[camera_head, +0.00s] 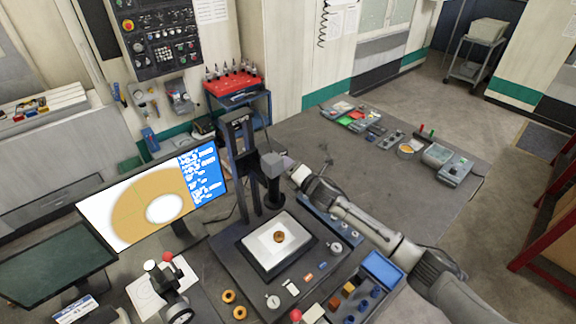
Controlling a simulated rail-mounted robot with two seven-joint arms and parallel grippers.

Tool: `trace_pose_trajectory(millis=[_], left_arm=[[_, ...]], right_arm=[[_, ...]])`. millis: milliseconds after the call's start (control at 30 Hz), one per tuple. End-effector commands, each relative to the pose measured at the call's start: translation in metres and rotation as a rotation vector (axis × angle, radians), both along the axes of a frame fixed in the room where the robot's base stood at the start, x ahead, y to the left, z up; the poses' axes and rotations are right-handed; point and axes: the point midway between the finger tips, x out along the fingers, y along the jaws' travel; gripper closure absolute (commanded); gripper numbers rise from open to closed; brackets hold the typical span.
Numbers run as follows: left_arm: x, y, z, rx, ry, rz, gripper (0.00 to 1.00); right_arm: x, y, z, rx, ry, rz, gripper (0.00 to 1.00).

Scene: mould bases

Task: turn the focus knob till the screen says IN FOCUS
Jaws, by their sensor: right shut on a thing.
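The measuring microscope has a dark column (238,165) and a grey optical head (271,164) above a pale stage plate (262,251). A small brass ring (279,237) lies on the plate. My right gripper (292,168) reaches in from the right and is shut at the right side of the head, on the focus knob, which it mostly hides. The screen (128,208) shows a large tan ring with a white hole and thin cross lines. Its blue panel (203,173) carries white text too small to read. My left gripper is not in view.
A blue-edged tray of small parts (382,268) stands at front right. A dark second monitor (52,265) is at the left. Trays and small devices (352,117) line the far table edge; the table's right middle is clear.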

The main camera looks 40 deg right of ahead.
Motion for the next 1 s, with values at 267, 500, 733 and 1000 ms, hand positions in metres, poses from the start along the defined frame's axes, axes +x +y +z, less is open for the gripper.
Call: trace_pose_trajectory(millis=[267,500,733,1000], left_arm=[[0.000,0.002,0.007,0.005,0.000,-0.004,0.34],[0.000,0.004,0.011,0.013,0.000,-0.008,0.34],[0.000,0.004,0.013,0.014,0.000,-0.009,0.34],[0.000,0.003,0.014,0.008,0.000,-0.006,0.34]], right_arm=[[0.000,0.000,0.001,0.248,0.010,0.000,0.80],[0.000,0.000,0.001,0.414,0.016,0.001,0.80],[0.000,0.000,0.001,0.515,0.021,0.001,0.80],[0.000,0.000,0.001,0.564,0.023,0.001,0.80]])
